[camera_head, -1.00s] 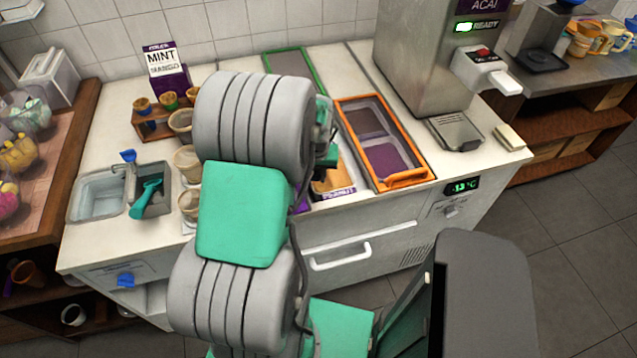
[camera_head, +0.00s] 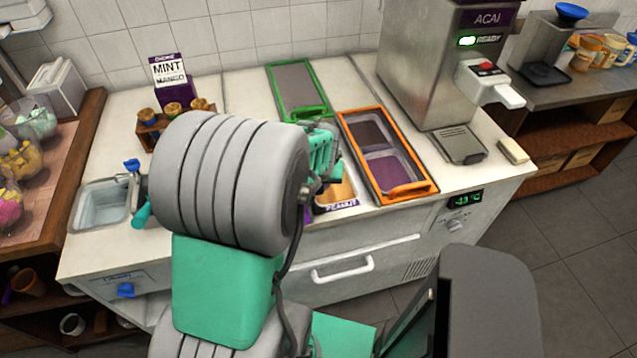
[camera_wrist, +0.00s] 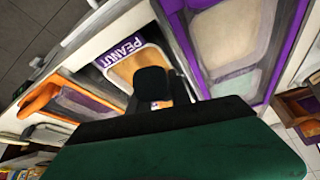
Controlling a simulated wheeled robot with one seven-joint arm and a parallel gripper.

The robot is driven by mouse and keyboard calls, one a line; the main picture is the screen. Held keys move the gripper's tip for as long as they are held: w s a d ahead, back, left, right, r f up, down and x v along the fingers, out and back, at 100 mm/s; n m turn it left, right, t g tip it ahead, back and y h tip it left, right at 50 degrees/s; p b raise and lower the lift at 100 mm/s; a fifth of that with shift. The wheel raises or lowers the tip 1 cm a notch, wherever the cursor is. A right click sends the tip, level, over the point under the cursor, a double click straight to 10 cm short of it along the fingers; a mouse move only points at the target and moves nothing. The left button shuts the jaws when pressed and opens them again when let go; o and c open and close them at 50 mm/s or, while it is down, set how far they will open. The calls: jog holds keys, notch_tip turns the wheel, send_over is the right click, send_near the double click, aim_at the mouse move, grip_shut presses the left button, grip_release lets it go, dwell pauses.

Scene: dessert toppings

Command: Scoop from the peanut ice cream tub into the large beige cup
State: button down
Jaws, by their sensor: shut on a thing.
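The peanut tub (camera_head: 338,190) shows tan ice cream and a purple PEANUT label (camera_head: 342,205) on its front edge. My arm hides part of it. In the wrist view the tub (camera_wrist: 128,70) lies just beyond my gripper (camera_wrist: 152,88), with its PEANUT label (camera_wrist: 124,48) at the far edge. My gripper (camera_head: 322,152) is over the back part of the tub in the head view. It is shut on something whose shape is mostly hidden. Whether ice cream is on it cannot be told. The large beige cup is not visible now; my arm covers that part of the counter.
An orange-framed tub (camera_head: 431,184) stands right of the peanut tub, a green-framed one (camera_head: 297,92) behind. A purple-framed tub (camera_wrist: 209,92) shows in the wrist view. The acai machine (camera_head: 425,65) is at back right. A sink (camera_head: 100,204) and teal handle (camera_head: 142,211) are left.

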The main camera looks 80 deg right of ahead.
jog(key=shift+d+p+v, duration=0.2)
jog(key=shift+p+v, duration=0.8)
jog(key=shift+v, duration=0.5)
jog(key=shift+d+p+v, duration=0.2)
jog(key=shift+p+v, duration=0.8)
jog(key=shift+v, duration=0.5)
jog(key=shift+s+r, duration=0.15)
